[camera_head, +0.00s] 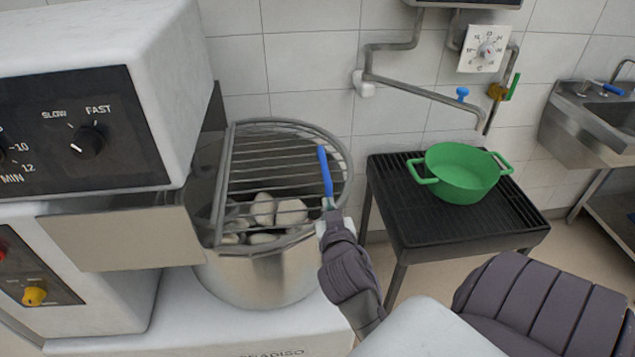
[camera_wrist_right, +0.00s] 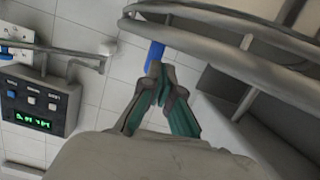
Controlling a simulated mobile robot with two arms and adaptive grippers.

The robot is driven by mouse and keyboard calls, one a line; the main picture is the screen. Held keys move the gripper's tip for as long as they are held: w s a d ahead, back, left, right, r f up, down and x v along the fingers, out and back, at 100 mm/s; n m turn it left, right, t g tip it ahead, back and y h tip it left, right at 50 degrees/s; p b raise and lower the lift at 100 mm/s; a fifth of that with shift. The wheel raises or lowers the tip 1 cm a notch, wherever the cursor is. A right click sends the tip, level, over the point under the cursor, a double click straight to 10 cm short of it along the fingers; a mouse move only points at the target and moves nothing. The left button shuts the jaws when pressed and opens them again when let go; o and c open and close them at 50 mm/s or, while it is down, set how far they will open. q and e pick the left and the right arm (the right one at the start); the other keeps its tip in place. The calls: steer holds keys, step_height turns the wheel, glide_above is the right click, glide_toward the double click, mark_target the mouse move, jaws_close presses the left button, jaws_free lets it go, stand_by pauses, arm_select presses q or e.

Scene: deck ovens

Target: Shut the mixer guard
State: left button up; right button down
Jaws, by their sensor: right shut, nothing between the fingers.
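The mixer guard (camera_head: 275,165) is a grey wire grid with a curved rim at the mixer bowl's mouth. I cannot tell whether it is fully down. Its blue handle (camera_head: 325,170) stands on the right side of the rim, and also shows in the right wrist view (camera_wrist_right: 155,54). The steel bowl (camera_head: 262,278) holds several pale lumps (camera_head: 263,209). My right gripper (camera_head: 328,203) is shut and empty at the lower end of the blue handle, in the right wrist view (camera_wrist_right: 160,75) very close to it; contact is unclear. My left gripper is out of view.
The mixer head (camera_head: 100,60) with its dials overhangs the bowl on the left. A black slatted stand (camera_head: 425,225) with a green pot (camera_head: 463,175) is to the right. A wall pipe with a tap (camera_head: 430,93) runs above it. A steel sink (camera_head: 590,115) is at far right.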

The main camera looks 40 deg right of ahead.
step_height(320, 180, down, 3)
steer(key=shift+s+d+f+m+b, duration=0.1)
steer(key=shift+d+f+m+b, duration=0.1)
steer(key=shift+m+b, duration=0.5)
